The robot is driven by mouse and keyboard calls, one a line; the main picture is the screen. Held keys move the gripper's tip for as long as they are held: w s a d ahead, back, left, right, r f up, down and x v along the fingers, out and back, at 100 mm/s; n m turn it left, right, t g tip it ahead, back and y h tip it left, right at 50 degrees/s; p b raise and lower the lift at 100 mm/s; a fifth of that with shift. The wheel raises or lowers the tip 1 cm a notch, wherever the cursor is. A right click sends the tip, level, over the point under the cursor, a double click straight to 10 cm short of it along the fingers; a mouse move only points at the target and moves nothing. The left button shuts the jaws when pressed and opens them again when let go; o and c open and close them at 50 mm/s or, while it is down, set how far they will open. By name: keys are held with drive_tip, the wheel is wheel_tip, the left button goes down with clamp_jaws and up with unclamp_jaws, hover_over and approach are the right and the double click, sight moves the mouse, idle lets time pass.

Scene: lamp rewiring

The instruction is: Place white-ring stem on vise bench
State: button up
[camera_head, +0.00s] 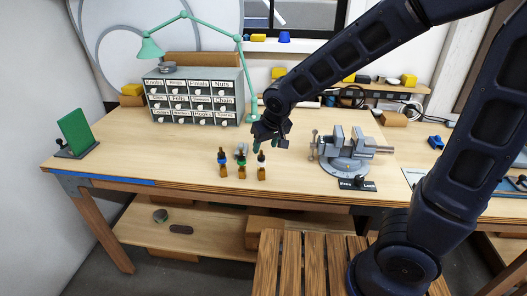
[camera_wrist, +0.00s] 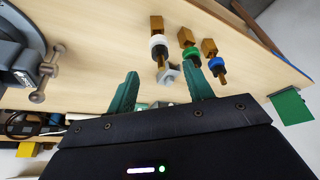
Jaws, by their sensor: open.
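The white-ring stem (camera_head: 261,168) stands on the workbench, the rightmost of three brown stems. It also shows in the wrist view (camera_wrist: 158,43), with a brown block at its foot. My gripper (camera_head: 270,142) is above the bench behind this stem. In the wrist view my gripper (camera_wrist: 161,84) is open, its green fingers apart with no stem between them. The white-ring stem lies beyond the fingertips. The grey vise (camera_head: 345,155) stands on the bench to the right and shows partly in the wrist view (camera_wrist: 22,60).
A green-ring stem (camera_head: 241,161) and a blue-ring stem (camera_head: 222,162) stand close to the left of the white-ring one. A small grey piece (camera_wrist: 168,74) is near the stems. A drawer cabinet (camera_head: 195,98) and green lamp (camera_head: 150,48) stand behind.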

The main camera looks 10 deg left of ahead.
drive_tip(key=shift+v, duration=2.25)
drive_tip(key=shift+w, duration=0.1)
drive_tip(key=w+d+r+m, duration=0.2)
drive_tip(key=w+d+r, duration=0.1)
drive_tip(key=d, duration=0.7)
drive_tip(key=s+d+r+m+h, duration=0.1)
drive_tip(key=s+d+r+m, duration=0.1)
drive_tip(key=d, duration=1)
drive_tip(key=s+d+r+m+t+h, duration=0.1)
drive_tip(key=s+d+r+m, duration=0.2)
drive_tip(key=d, duration=1)
drive_tip(key=shift+s+m+h, duration=0.3)
drive_tip(key=shift+s+h, duration=0.1)
drive_tip(key=shift+s, duration=0.65)
